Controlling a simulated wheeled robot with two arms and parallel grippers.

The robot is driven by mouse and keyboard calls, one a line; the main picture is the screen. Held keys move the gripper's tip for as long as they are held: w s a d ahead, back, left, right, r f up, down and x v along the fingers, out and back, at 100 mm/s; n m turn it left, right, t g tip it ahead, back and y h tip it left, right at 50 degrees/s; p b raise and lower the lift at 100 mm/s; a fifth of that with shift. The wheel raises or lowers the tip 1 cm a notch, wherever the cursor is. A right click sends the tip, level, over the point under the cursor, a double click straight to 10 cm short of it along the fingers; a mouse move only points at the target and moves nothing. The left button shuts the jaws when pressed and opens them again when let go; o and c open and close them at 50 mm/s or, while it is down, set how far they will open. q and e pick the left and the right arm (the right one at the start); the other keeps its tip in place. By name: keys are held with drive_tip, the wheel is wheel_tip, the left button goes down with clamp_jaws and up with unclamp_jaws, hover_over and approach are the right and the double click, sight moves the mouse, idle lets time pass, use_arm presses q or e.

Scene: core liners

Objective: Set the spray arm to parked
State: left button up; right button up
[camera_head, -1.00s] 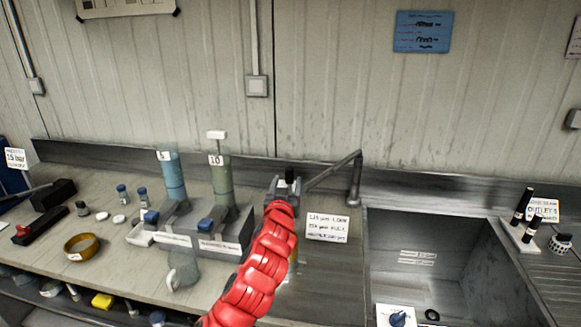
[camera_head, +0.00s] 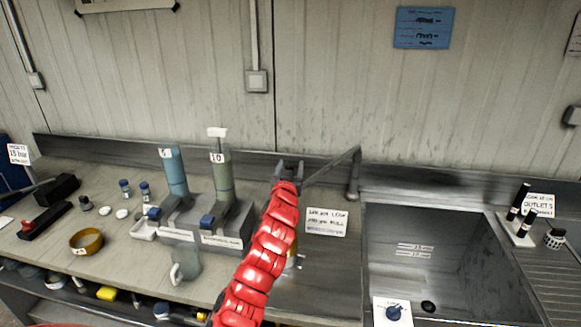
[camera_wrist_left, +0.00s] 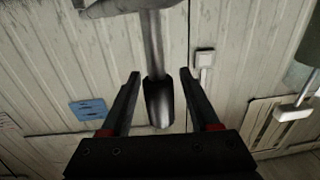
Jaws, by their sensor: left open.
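The spray arm (camera_head: 332,168) is a thin grey metal tube on a post at the back left of the sink (camera_head: 400,230). In the head view it slants down and left from the post top to my left gripper (camera_head: 288,166). My left gripper is open, with its two dark fingers up at the arm's left end. In the left wrist view a shiny metal tube with a dark lower end (camera_wrist_left: 156,95) stands between the open fingers (camera_wrist_left: 159,76), with gaps to both. My right gripper is not in view.
A label card (camera_head: 326,222) lies right of my forearm. Two cylinders marked 5 (camera_head: 175,170) and 10 (camera_head: 221,180) stand in a grey block to the left, with a clear jug (camera_head: 186,268) in front. Black bottles (camera_head: 519,203) stand right of the sink.

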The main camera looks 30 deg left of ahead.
use_arm(q)
clamp_jaws()
idle(1.3)
